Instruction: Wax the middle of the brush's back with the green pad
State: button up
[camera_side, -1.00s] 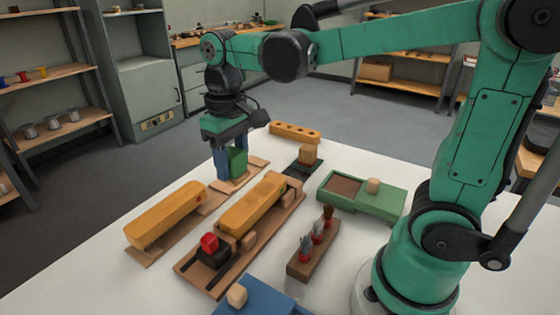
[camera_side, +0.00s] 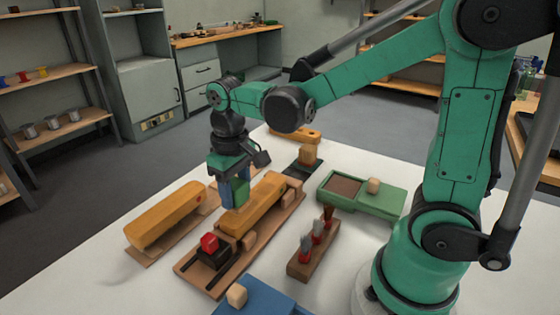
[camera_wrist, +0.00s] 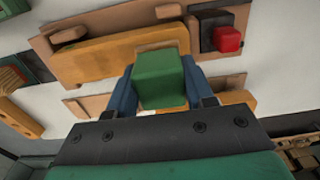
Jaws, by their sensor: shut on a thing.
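The green pad (camera_wrist: 160,76) is held between the blue fingers of my gripper (camera_side: 232,196), which is shut on it. In the side view the pad (camera_side: 242,190) is low over the orange-yellow brush (camera_side: 265,206) that lies in the wooden jig. Its lower edge overlaps the middle part of the brush's back; I cannot tell whether it touches. In the wrist view the brush (camera_wrist: 100,58) runs behind the pad, which hides part of it.
A second orange-yellow block (camera_side: 165,214) lies on a board at left. A red knob (camera_side: 209,242) on a black clamp sits at the jig's near end. A green tray (camera_side: 385,200), a holder with red-banded tufts (camera_side: 313,258) and a blue box (camera_side: 262,298) stand nearby.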

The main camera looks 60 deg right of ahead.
aim_at(235, 183)
jog(key=shift+f, duration=1.15)
jog(key=shift+d+r, duration=0.5)
jog(key=shift+r, duration=0.05)
grip_shut()
jog(key=shift+d+f, duration=0.2)
jog(key=shift+d, duration=0.4)
jog(key=shift+d+f, duration=0.15)
jog(key=shift+d, duration=4.15)
jog(key=shift+a, duration=5.4)
jog(key=shift+r, duration=4)
